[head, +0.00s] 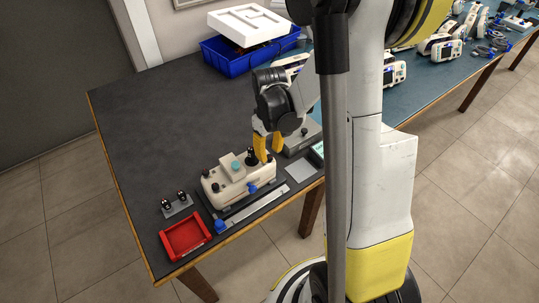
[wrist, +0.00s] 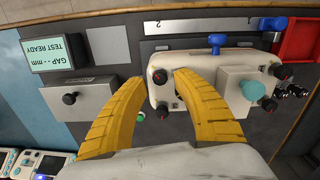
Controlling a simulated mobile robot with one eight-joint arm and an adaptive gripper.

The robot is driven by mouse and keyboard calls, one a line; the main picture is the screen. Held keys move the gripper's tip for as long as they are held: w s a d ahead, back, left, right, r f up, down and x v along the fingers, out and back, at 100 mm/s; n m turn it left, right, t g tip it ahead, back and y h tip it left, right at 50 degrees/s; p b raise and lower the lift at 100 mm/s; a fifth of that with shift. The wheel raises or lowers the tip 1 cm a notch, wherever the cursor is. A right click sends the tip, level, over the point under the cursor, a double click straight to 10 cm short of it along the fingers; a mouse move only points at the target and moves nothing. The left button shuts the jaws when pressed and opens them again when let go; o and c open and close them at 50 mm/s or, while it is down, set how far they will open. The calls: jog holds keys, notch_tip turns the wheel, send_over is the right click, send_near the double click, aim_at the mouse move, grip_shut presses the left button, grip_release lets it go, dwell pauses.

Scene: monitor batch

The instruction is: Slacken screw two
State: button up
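The cream monitor unit (head: 232,190) stands on the dark table, with several dark screw knobs on top. In the wrist view the unit (wrist: 215,62) fills the middle right. One dark, red-marked screw knob (wrist: 160,76) shows between my fingertips; others are a near-side knob (wrist: 162,113) and a right-hand knob (wrist: 280,71). No number is readable, so I cannot tell which is screw two. My gripper (wrist: 163,76) has its yellow fingers apart, on either side of that knob; contact is unclear. In the head view my gripper (head: 268,148) is over the unit's right end.
A grey box with a knob (wrist: 78,102) and a "GAP - mm TEST READY" display (wrist: 60,53) stand beside the unit. A red tray (head: 186,237) and small dark parts on a plate (head: 177,204) lie left. A blue crate (head: 235,64) stands behind. The table's far left is clear.

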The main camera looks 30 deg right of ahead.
dwell(0.4)
jog(key=shift+f+b, duration=1.15)
jog(key=shift+b, duration=0.05)
jog(key=shift+r, duration=0.1)
grip_shut()
